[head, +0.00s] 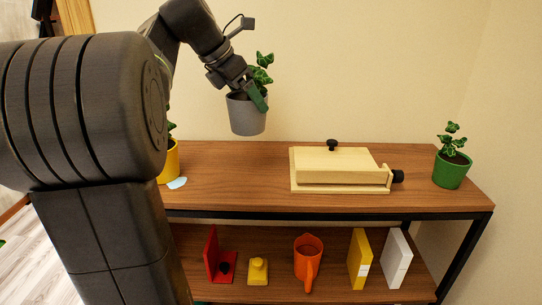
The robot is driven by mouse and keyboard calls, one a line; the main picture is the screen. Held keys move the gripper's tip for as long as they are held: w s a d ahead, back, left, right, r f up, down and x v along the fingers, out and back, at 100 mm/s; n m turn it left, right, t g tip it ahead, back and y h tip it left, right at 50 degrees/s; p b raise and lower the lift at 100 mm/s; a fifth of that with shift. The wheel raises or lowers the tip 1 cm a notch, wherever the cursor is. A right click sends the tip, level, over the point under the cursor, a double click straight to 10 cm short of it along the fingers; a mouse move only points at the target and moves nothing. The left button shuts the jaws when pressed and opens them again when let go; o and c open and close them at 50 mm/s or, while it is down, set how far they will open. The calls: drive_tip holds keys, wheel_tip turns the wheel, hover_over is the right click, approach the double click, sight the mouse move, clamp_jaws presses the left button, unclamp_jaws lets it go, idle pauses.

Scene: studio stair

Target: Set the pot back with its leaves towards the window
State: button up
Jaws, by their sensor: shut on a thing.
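A grey pot (246,114) with a leafy green plant (262,72) hangs in the air above the back left of the wooden shelf top (235,185). My gripper (256,97) is shut on the grey pot at its right rim, with one finger showing on the outside. The pot is close to upright. Its leaves rise above the rim on the right side, partly behind my gripper. No window shows in this view.
A pale wooden box (335,165) with black knobs stands mid-shelf. A green potted plant (451,170) stands at the right end. A yellow pot (169,162), partly hidden by my arm, and a light-blue patch (177,183) are at left. The lower shelf holds an orange jug (308,258) and other items.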

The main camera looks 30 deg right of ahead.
sight(248, 115)
drive_tip(key=shift+d+f, duration=0.2)
drive_tip(key=shift+f, duration=0.1)
drive_tip(key=f, duration=0.4)
drive_tip(key=shift+a, duration=0.25)
drive_tip(key=shift+f, duration=2.7)
drive_tip(key=shift+f, duration=0.1)
drive_tip(key=o, duration=1.1)
